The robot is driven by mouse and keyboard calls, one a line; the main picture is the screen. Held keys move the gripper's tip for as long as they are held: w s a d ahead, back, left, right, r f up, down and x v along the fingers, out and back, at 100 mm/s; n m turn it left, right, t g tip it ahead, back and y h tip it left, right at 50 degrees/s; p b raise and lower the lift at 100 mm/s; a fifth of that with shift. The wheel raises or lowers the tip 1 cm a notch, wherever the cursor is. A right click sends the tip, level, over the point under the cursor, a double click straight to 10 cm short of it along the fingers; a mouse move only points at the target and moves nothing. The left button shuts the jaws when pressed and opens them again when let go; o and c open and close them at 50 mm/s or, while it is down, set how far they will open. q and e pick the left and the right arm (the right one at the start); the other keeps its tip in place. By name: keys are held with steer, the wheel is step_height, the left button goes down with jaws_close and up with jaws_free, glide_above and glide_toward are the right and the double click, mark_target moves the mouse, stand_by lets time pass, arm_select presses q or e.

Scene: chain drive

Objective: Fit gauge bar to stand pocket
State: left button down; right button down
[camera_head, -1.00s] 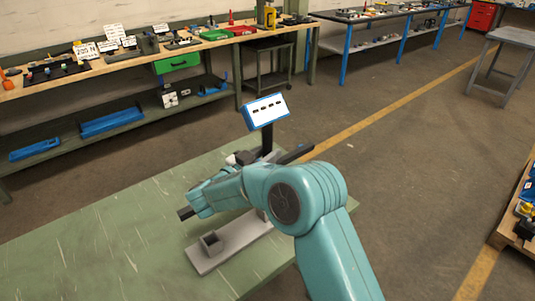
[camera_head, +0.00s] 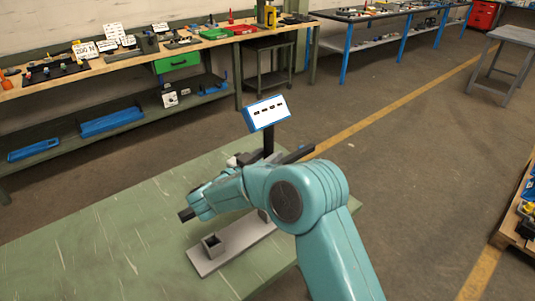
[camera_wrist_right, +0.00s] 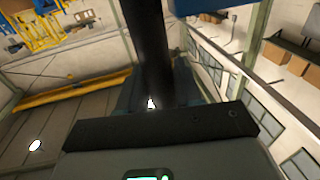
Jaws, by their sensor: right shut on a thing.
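The stand's long grey base plate (camera_head: 233,249) lies on the green table, with a small square pocket (camera_head: 213,243) near its front end. The pocket's top is open and looks empty. My right gripper (camera_head: 248,158) is shut and mostly hidden behind my teal arm. A dark bar (camera_head: 298,154) sticks out to the right beyond the arm, apart from the pocket. It seems to be the gauge bar, but my arm hides where it is held. In the right wrist view a dark column (camera_wrist_right: 148,55) rises beyond the black palm. My left gripper is out of view.
A blue-framed white panel (camera_head: 267,113) with dark slots stands on a dark post (camera_head: 268,142) behind my arm. The green table (camera_head: 100,240) is clear at the left. A workbench with tools (camera_head: 130,55) runs along the wall; open floor lies to the right.

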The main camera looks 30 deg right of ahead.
steer(key=shift+f+b, duration=1.45)
steer(key=shift+f, duration=0.8)
steer(key=shift+f+b, duration=1.95)
steer(key=shift+f, duration=1)
steer(key=c, duration=1.2)
jaws_free()
steer(key=o, duration=0.5)
steer(key=shift+s+a, duration=0.1)
steer(key=shift+s, duration=0.05)
steer(key=shift+f, duration=0.3)
steer(key=shift+r, duration=0.1)
